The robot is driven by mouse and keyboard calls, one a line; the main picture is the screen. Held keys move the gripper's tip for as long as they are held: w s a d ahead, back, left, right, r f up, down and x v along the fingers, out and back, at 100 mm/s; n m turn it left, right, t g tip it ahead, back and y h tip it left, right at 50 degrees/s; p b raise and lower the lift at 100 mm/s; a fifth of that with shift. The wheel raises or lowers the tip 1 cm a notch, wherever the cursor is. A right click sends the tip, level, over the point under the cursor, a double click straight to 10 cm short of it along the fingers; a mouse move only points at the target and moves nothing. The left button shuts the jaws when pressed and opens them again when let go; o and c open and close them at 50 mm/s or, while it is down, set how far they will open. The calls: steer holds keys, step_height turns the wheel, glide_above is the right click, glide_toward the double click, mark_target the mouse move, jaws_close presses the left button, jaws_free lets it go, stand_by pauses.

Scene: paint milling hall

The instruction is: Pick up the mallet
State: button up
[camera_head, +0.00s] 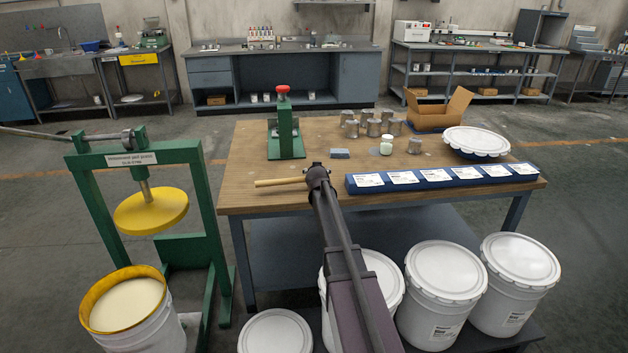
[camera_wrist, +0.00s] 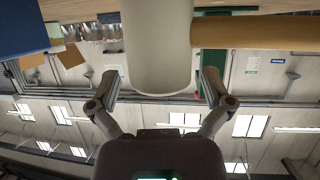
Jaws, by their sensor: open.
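The mallet's wooden handle (camera_head: 278,182) lies on the wooden tabletop near its front left edge, pointing left. Its head is hidden behind my arm in the head view. In the wrist view, the mallet's pale cylindrical head (camera_wrist: 157,40) fills the upper middle, and its tan handle (camera_wrist: 260,33) runs off to the right. My gripper (camera_wrist: 160,86) is open, one finger to each side of the head in the picture. I cannot tell whether either finger touches it. In the head view, the fingers are hidden by my arm.
A blue tray with labelled packets (camera_head: 440,179) lies right of the mallet. A green press with a red knob (camera_head: 286,130), metal cups (camera_head: 373,127) and a white jar (camera_head: 386,145) stand farther back. White buckets (camera_head: 441,278) stand below the front edge. A green frame (camera_head: 207,215) is at left.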

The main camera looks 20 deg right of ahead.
steer(key=c, duration=1.2)
steer(key=shift+c, duration=0.2)
steer(key=shift+r, duration=0.15)
step_height(320, 180, up, 2)
steer(key=shift+p, duration=1.15)
steer(key=shift+r+p, duration=0.8)
steer(key=s+d+r+p, duration=0.1)
steer(key=s+d, duration=0.1)
steer(key=s, duration=1.3)
steer(key=shift+s+d, duration=0.4)
steer(key=shift+r, duration=0.15)
